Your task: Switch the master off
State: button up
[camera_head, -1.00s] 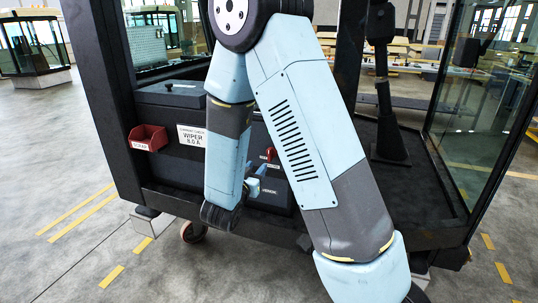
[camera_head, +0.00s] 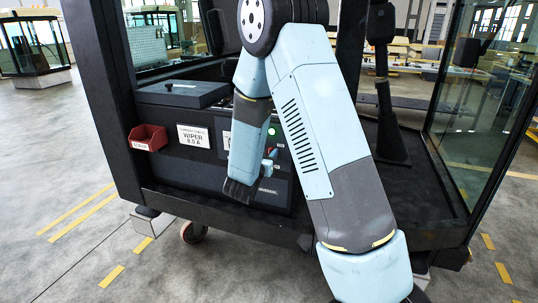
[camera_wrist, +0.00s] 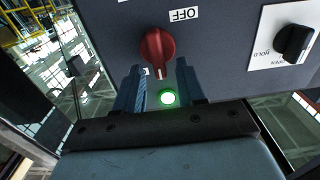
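The red rotary master switch (camera_wrist: 157,48) sits on the dark panel in the wrist view, with a white OFF label (camera_wrist: 183,14) beside it, shown turned over. Its grip stands roughly upright in that view, and I cannot tell its exact setting. My gripper (camera_wrist: 158,68) is open, with its two blue fingers apart and their tips near the switch, one on each side. I cannot tell whether they touch it. A green lamp (camera_wrist: 168,98) is lit between the fingers. In the head view, my gripper (camera_head: 271,160) is at the panel front and partly hides the switch.
A black knob (camera_wrist: 295,43) on a white plate marked HOLD is to the right in the wrist view. A red bin (camera_head: 148,138) and a wiper card (camera_head: 193,136) are at the panel's left. Cab posts and glass (camera_head: 478,110) flank the area.

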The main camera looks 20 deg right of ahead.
grip_shut()
jog(key=shift+d, duration=0.2)
jog(key=shift+a, duration=0.15)
jog(key=shift+n, duration=0.3)
jog(key=n, duration=0.5)
jog(key=a+f+n, duration=0.1)
jog(key=n, duration=0.5)
jog(key=w+a+f+n, duration=0.1)
jog(key=n, duration=0.5)
jog(key=shift+f+n, duration=0.15)
jog(key=shift+n, duration=0.15)
